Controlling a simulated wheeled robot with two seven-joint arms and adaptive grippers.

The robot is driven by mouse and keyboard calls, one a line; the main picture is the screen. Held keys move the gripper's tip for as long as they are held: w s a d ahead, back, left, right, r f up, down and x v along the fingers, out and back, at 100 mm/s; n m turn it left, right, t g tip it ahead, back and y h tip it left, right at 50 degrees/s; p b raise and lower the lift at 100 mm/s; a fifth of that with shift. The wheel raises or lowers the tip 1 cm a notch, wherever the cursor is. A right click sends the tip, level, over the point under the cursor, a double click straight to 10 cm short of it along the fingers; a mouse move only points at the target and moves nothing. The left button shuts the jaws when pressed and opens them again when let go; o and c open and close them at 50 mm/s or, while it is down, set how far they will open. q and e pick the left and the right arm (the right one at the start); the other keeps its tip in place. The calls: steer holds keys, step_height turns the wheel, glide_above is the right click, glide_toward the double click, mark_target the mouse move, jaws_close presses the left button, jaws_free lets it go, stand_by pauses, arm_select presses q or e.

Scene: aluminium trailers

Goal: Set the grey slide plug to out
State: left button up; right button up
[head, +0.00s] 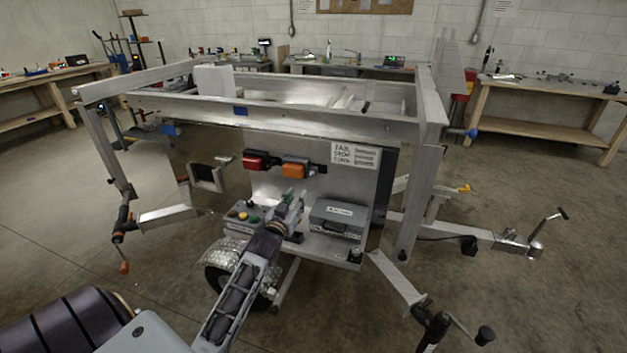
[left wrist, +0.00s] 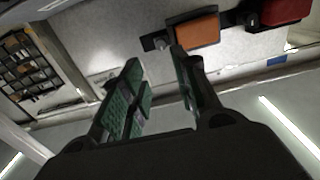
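I cannot say for certain which part is the grey slide plug. A small grey round knob (left wrist: 160,44) sits beside the orange lamp (left wrist: 197,33) in the left wrist view. Whether it is pushed in or out is too small to tell. In the head view the orange lamp (head: 294,171) is on the trailer's upright panel. My left gripper (head: 293,197) is in front of the panel, below the orange lamp. The left wrist view shows its green-padded fingers (left wrist: 156,62) apart, with nothing held between them. My right gripper is not in view.
A red lamp (head: 256,160) is left of the orange one. Below, a control box with coloured buttons (head: 243,214) and a grey case (head: 338,217) stand on the trailer's shelf. Trailer frame rails (head: 270,120) run above the panel. A wheel (head: 232,271) sits below.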

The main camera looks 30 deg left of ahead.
arm_select(q)
steer(key=shift+a, duration=0.1)
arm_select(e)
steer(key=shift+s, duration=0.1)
arm_select(q)
steer(key=shift+w, duration=0.15)
glide_toward(310, 175)
steer(key=shift+x, duration=2.85)
steer(key=shift+b+x, duration=0.3)
steer(key=shift+x, duration=0.65)
steer(key=shift+w, duration=0.45)
steer(key=shift+f, duration=0.1)
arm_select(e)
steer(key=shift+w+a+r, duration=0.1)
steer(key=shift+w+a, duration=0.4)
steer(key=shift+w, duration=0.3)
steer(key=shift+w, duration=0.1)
